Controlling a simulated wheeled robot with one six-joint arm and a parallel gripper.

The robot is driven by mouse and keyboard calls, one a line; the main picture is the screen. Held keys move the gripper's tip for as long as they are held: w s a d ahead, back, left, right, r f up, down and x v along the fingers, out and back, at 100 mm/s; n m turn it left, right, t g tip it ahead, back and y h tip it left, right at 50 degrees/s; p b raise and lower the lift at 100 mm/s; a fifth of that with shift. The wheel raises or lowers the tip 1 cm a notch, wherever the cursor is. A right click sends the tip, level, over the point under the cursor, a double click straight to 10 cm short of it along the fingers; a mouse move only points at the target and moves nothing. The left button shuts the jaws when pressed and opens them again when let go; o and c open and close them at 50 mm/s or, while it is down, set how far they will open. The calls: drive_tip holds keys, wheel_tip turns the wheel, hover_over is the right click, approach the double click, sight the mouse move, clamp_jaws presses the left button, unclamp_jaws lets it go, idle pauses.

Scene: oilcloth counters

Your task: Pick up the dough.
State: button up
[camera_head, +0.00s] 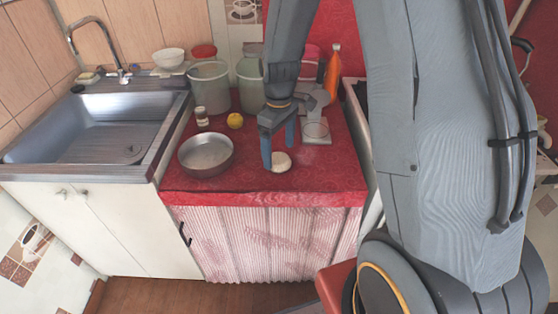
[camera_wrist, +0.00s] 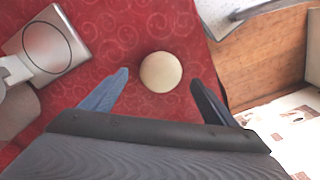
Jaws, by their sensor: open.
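The dough (camera_head: 279,162) is a pale round lump on the red oilcloth counter (camera_head: 323,185), near its front edge. In the wrist view the dough (camera_wrist: 161,72) lies a little beyond the fingertips, about midway across the gap between them. My gripper (camera_head: 278,150) is over the dough with its fingers pointing down. The wrist view shows my gripper (camera_wrist: 160,78) open and empty, one finger to either side of the dough, with red cloth showing between each finger and it. The head view does not clearly show how high the fingertips are.
A metal pan (camera_head: 206,155) stands left of the dough, with a yellow lemon-like fruit (camera_head: 235,121) and a small jar (camera_head: 202,117) behind it. A kitchen scale (camera_head: 316,131) stands behind right. Buckets (camera_head: 210,88) and an orange bottle (camera_head: 333,70) stand at the back. A sink (camera_head: 95,125) is at left.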

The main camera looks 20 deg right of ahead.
sight(278, 161)
drive_tip(key=shift+a+f+p, duration=0.1)
drive_tip(key=shift+f+p, duration=0.2)
drive_tip(key=shift+f, duration=1.45)
drive_tip(key=shift+c, duration=0.3)
drive_tip(key=c, duration=1.2)
drive_tip(key=shift+r, duration=0.15)
